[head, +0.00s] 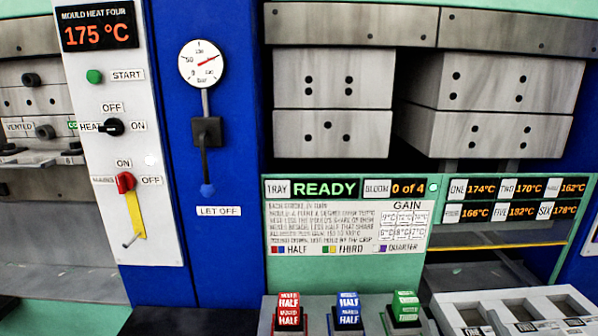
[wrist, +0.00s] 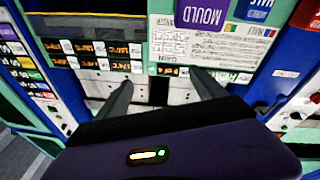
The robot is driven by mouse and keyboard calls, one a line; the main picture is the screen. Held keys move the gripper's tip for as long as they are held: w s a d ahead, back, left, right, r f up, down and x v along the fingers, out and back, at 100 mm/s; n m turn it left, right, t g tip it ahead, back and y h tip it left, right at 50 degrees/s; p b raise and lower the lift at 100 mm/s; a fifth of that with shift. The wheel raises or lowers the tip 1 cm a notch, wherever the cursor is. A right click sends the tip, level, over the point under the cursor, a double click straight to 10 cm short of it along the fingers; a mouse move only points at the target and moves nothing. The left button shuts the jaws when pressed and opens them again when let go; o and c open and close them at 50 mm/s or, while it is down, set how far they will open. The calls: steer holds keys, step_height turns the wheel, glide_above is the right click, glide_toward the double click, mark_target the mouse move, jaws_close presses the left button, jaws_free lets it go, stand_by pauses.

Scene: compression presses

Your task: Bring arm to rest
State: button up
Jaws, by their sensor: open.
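My gripper (wrist: 162,80) shows only in the wrist view. Its two dark fingers stand apart with nothing held between them. The press panel lies beyond the fingers, seen upside down. A purple block marked MOULD (wrist: 203,12) is at the top of that view, clear of the fingers. My arm and gripper do not show in the head view.
The press (head: 345,240) reads READY and "0 of 4". Red (head: 289,312), blue (head: 347,311) and green (head: 405,308) labelled blocks stand on a front ledge, beside a pale compartmented tray (head: 440,316). A control panel with a red knob (head: 125,182) and a blue-tipped lever (head: 207,189) stand left.

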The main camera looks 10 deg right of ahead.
steer(key=s+a+f+g+y, duration=0.1)
steer(key=s+a+f+y, duration=0.1)
steer(key=s+a, duration=0.3)
steer(key=s+a+f+g+y+p, duration=0.1)
steer(key=s+a+f, duration=0.3)
steer(key=s, duration=0.9)
steer(key=s+a+f+g+y, duration=0.2)
steer(key=s+a, duration=0.4)
steer(key=s, duration=0.3)
steer(key=shift+a+f+g+y, duration=0.3)
steer(key=shift+f+g+y, duration=0.15)
steer(key=shift+f, duration=0.35)
